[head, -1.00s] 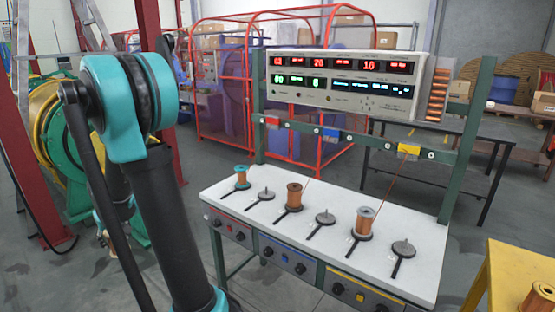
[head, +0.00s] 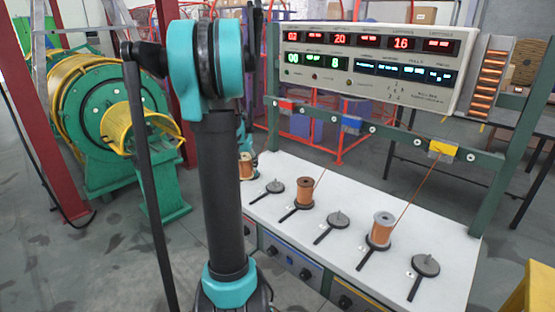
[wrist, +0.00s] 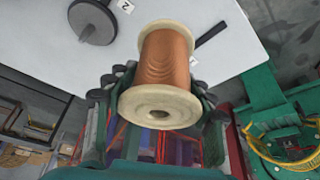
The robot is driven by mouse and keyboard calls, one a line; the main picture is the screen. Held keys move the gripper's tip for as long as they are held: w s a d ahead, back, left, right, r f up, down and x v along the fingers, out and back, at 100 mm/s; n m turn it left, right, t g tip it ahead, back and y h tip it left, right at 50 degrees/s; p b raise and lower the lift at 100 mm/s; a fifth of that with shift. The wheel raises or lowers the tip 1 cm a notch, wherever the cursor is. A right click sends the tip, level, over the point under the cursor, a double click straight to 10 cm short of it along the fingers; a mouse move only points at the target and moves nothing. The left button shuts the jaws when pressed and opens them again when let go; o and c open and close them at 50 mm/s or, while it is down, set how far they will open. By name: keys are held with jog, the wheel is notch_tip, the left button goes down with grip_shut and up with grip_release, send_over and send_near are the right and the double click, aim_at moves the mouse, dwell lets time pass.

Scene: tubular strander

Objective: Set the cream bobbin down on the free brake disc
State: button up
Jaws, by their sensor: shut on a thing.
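The cream bobbin (wrist: 158,102) has cream flanges and copper wire. In the wrist view it is between the fingers of my gripper (wrist: 158,88), which is shut on it. The bench top lies behind it; I cannot tell the gap. In the head view my gripper is hidden behind my arm. Three bare brake discs with pins show there: left (head: 275,187), middle (head: 338,220) and right (head: 425,265). A bare disc (wrist: 92,22) beside a number label shows in the wrist view. A dark lever (wrist: 210,34) sticks out beyond the bobbin, whose body hides what is behind it.
A brown bobbin (head: 305,192) and a grey-topped bobbin (head: 382,228) stand between the bare discs, with wires rising from them. A wound bobbin (head: 245,166) is partly hidden behind my arm. A display panel (head: 370,62) and a green frame stand over the white bench (head: 450,225).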

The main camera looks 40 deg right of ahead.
jog(key=s+d+r+m+g, duration=0.15)
jog(key=s+d+m, duration=0.25)
jog(key=s+d, duration=0.5)
jog(key=shift+n+t+h, duration=0.25)
jog(key=shift+n+h, duration=0.05)
jog(key=shift+h, duration=0.1)
jog(key=shift+w+d+f, duration=0.1)
jog(key=shift+w+f, duration=0.05)
jog(key=shift+f, duration=0.9)
jog(key=shift+w+d+f, duration=0.1)
jog(key=shift+w+f, duration=0.05)
jog(key=shift+f, duration=0.9)
jog(key=shift+w+d+f, duration=0.1)
jog(key=shift+w+f, duration=0.05)
jog(key=shift+f, duration=0.9)
jog(key=o, duration=1.8)
jog(key=v, duration=1.2)
